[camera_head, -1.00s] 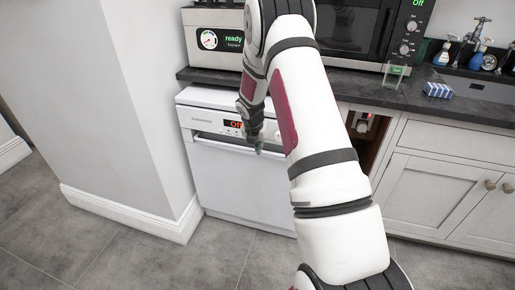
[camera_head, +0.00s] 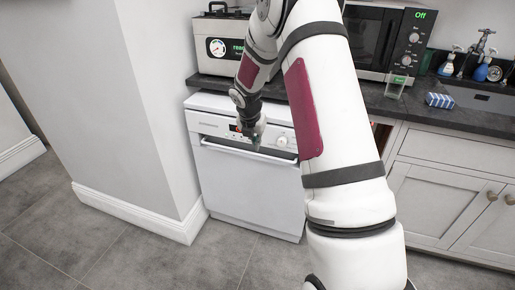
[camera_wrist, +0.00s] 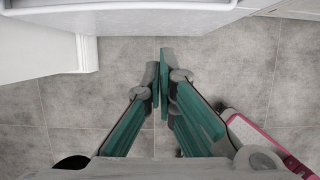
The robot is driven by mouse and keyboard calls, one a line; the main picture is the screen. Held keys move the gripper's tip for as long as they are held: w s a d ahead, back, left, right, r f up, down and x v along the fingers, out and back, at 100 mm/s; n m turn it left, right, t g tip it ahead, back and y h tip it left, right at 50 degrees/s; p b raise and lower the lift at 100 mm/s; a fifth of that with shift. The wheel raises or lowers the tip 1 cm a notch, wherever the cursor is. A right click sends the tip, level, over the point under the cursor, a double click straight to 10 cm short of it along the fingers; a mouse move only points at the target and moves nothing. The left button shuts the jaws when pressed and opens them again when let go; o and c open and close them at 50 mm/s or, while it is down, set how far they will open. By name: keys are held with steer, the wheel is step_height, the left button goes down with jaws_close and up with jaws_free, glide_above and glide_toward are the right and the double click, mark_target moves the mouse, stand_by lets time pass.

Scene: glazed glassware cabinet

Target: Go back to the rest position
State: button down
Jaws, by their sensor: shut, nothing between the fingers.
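My gripper (camera_head: 255,139) is in front of the upper part of a white dishwasher (camera_head: 238,183) in the head view. In the wrist view my gripper (camera_wrist: 160,82) points down toward the grey tiled floor, its green fingers together and empty. The dishwasher's white front edge (camera_wrist: 150,17) shows at the top of the wrist view. I cannot tell whether the fingers touch the dishwasher. My white arm hides part of the counter and cabinets.
A dark worktop (camera_head: 450,112) carries a steel appliance (camera_head: 215,55), a microwave (camera_head: 372,40), a glass (camera_head: 395,86) and a blue-and-white box (camera_head: 439,100). A white wall corner (camera_head: 130,90) stands at the left. Grey floor (camera_head: 110,250) is clear in front.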

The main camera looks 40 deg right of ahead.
steer(key=s+a+r+m+p, duration=0.2)
steer(key=s+a+r+m, duration=0.25)
steer(key=r, duration=0.45)
steer(key=s+a+r+m+p, duration=0.1)
steer(key=s+a+r+m, duration=0.3)
steer(key=s+r, duration=0.3)
steer(key=s+a+r+m+p, duration=0.2)
steer(key=s+a+r+m, duration=0.25)
steer(key=r, duration=0.55)
steer(key=s+a+r+m+y+p, duration=0.1)
steer(key=s+a+r+m, duration=0.1)
steer(key=s, duration=0.6)
steer(key=s+a+r+m+t+y+p, duration=0.1)
steer(key=s+a+r+m+p, duration=0.1)
steer(key=s+a+m, duration=0.2)
steer(key=s+a+r+m+y+p, duration=0.1)
steer(key=s+a+r+m, duration=0.2)
steer(key=s, duration=0.9)
steer(key=a+m, duration=0.1)
steer(key=m, duration=0.2)
steer(key=shift+s+t+p, duration=0.3)
steer(key=shift+t, duration=0.1)
steer(key=shift+a+r, duration=0.1)
